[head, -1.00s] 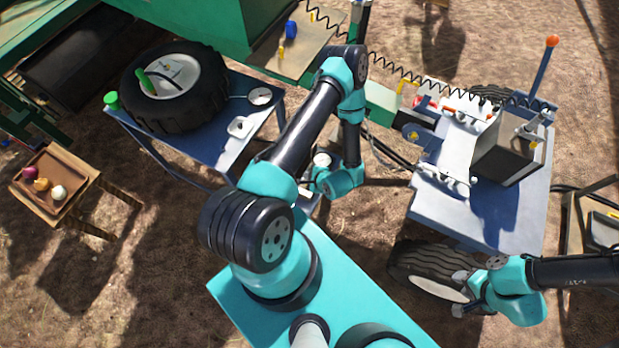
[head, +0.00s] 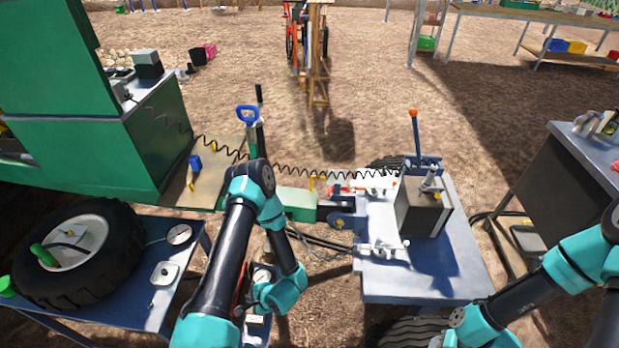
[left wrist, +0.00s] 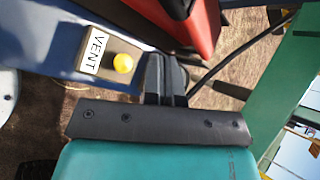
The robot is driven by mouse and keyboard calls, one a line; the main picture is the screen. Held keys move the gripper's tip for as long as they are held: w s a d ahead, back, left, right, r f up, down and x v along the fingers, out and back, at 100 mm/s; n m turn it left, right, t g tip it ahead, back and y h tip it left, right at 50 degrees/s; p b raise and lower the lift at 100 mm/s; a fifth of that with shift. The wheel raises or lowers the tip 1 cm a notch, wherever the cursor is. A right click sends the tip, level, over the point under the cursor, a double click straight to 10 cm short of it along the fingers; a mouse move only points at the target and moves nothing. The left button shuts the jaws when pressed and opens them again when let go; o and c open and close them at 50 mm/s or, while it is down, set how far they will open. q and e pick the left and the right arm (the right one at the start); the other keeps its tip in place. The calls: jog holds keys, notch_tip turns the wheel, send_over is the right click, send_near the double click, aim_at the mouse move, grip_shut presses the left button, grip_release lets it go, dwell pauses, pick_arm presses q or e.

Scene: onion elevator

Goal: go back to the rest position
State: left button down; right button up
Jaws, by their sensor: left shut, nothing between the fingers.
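My left arm is folded, with its elbow high and its wrist low. My left gripper (head: 250,302) is partly hidden behind the arm in the head view. In the left wrist view the left gripper (left wrist: 166,75) has its two dark fingers together, with nothing between them. Its fingers are beside a small block marked VENT (left wrist: 105,58) with a yellow button, close to a red object (left wrist: 190,22). I cannot tell whether they touch. My right gripper (head: 445,333) is at the bottom right by a tire, cut off at the frame edge; its jaws are unclear.
A blue table (head: 190,250) with a large wheel (head: 85,255) stands left. Another blue table (head: 425,285) holds a dark box (head: 424,212) and a lever. A coiled black cable (head: 300,173) runs between the green machine (head: 90,155) and that table. Open dirt lies beyond.

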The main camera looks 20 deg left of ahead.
pick_arm(q)
jog(key=shift+w+d+r, duration=0.1)
jog(key=shift+w, duration=0.25)
jog(key=w+d+r+n+t+h, duration=0.3)
jog(key=w+d+r+n+h, duration=0.3)
jog(key=d+r+n+h, duration=0.3)
jog(key=s+d+r+n+g+h, duration=0.1)
jog(key=s+d+r+g+h, duration=0.1)
jog(key=s+d+r+h, duration=0.1)
jog(key=d+r+h, duration=0.1)
jog(key=d, duration=0.1)
jog(key=shift+s+d+r+n, duration=0.3)
jog(key=shift+s+n, duration=0.05)
jog(key=shift+n, duration=0.05)
